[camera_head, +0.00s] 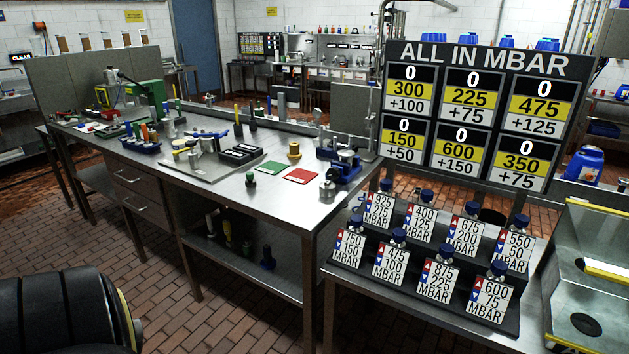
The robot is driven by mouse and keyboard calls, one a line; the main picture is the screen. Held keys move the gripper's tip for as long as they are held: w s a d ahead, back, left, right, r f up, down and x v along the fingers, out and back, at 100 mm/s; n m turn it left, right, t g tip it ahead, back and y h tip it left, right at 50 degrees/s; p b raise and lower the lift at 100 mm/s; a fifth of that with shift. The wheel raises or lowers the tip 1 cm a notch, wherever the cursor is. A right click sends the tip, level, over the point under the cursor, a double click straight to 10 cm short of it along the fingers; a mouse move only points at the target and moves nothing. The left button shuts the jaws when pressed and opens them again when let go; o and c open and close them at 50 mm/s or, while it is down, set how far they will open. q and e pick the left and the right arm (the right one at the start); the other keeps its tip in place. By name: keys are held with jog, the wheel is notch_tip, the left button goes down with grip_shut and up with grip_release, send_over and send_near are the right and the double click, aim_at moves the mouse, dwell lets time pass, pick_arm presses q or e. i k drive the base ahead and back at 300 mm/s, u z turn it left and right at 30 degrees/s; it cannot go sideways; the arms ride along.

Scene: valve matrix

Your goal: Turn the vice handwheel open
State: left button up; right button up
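A small blue device with a metal top (345,166), which looks like the vice, stands at the right end of the steel workbench (245,202). Its handwheel is too small to make out for certain, so I cannot tell how it is turned. A green machine (152,97) with a lever stands at the left part of the same bench. Neither of my grippers is in view, and nothing in view touches the blue device.
A red mat (301,176) and a green mat (272,168) lie left of the blue device. A rack of valves with pressure cards (425,255) fills the right table, below a board reading "ALL IN MBAR" (478,65).

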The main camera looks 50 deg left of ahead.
aim_at(333, 172)
jog(key=z, duration=0.05)
jog(key=k, duration=0.1)
jog(key=u, duration=1.35)
